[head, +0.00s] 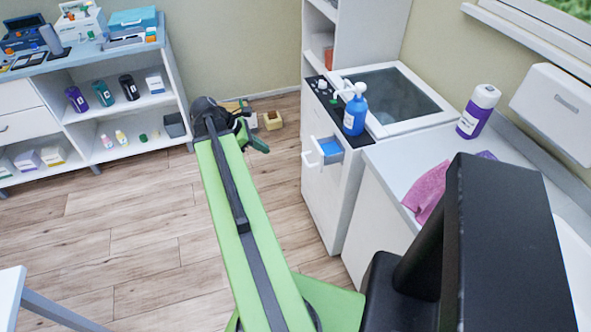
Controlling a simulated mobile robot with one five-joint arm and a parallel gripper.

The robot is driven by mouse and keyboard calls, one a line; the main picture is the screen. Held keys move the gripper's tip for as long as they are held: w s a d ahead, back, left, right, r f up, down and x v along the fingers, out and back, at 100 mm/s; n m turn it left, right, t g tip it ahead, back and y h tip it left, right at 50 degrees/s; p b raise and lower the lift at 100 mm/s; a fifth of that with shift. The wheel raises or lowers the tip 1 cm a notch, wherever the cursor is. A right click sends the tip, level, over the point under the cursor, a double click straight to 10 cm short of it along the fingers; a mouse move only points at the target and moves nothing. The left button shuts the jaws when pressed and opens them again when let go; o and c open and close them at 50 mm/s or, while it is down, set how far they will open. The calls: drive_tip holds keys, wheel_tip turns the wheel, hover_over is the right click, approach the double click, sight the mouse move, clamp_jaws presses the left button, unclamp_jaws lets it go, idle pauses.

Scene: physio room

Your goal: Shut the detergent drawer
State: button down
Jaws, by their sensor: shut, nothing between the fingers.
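The detergent drawer (331,157) sticks out from the front of a white washing machine (325,200), right of the picture's centre. Its white front has a handle, and its inside shows blue. My gripper (257,142) is at the far end of my green arm, left of the drawer and apart from it. It is shut and empty. The fingertips are small in this view, and the arm's end partly hides the gripper.
A blue pump bottle (354,115) stands on the machine, just above the drawer. A counter to the right holds a purple-labelled bottle (478,111) and a pink cloth (428,190). Small boxes (272,120) lie on the floor beyond my gripper. Open floor lies left of the machine.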

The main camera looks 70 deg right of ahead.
drive_tip(key=s+d+f+b, duration=0.7)
drive_tip(key=s+f+b, duration=0.1)
drive_tip(key=s, duration=0.1)
drive_tip(key=shift+s+f, duration=0.2)
drive_tip(key=shift+f, duration=0.15)
drive_tip(key=shift+d, duration=0.15)
